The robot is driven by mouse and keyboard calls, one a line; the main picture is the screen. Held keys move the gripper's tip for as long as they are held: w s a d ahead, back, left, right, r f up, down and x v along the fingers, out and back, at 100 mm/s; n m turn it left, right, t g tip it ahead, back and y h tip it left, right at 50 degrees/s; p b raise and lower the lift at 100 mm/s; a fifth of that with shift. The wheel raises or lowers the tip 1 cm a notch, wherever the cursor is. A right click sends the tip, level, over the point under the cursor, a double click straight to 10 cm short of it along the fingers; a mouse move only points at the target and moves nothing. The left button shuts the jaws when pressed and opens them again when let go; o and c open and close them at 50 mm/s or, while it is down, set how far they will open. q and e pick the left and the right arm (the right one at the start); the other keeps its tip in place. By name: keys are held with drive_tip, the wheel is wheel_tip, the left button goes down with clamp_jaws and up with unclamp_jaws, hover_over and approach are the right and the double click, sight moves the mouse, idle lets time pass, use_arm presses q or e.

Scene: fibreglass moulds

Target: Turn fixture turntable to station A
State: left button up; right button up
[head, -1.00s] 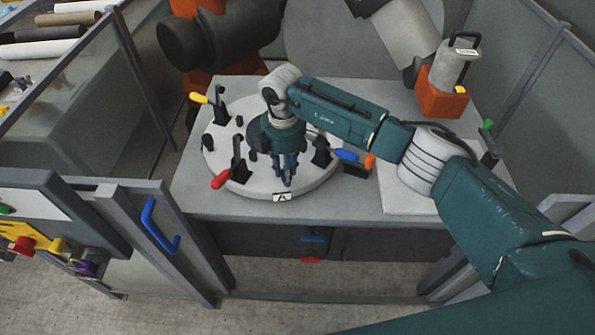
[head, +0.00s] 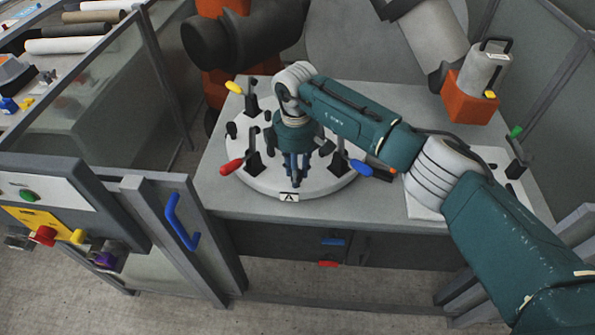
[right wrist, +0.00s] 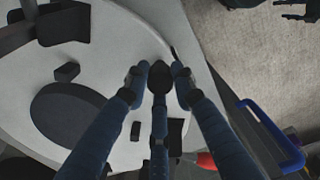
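The fixture turntable (head: 262,181) is a round white disc on the grey table, carrying several black clamps. Its handles include a red one (head: 231,167), a yellow one (head: 234,87) and a blue one (head: 361,168). A plate marked A (head: 289,197) sits at its front rim. My right gripper (head: 295,180) points down over the front of the disc, just behind that plate. In the right wrist view its blue fingers close around a small dark knob (right wrist: 160,76) near the disc's edge. The knob's base is hidden. My left gripper is not in view.
The grey table (head: 235,208) has bare room along its front edge. A glass-panelled frame with a blue handle (head: 181,222) and a control panel (head: 45,205) are at the left.

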drive_tip(key=o, duration=0.4)
drive_tip(key=shift+a, duration=0.3)
wheel_tip(320, 180, up, 12)
drive_tip(key=shift+r, duration=0.1)
idle(0.3)
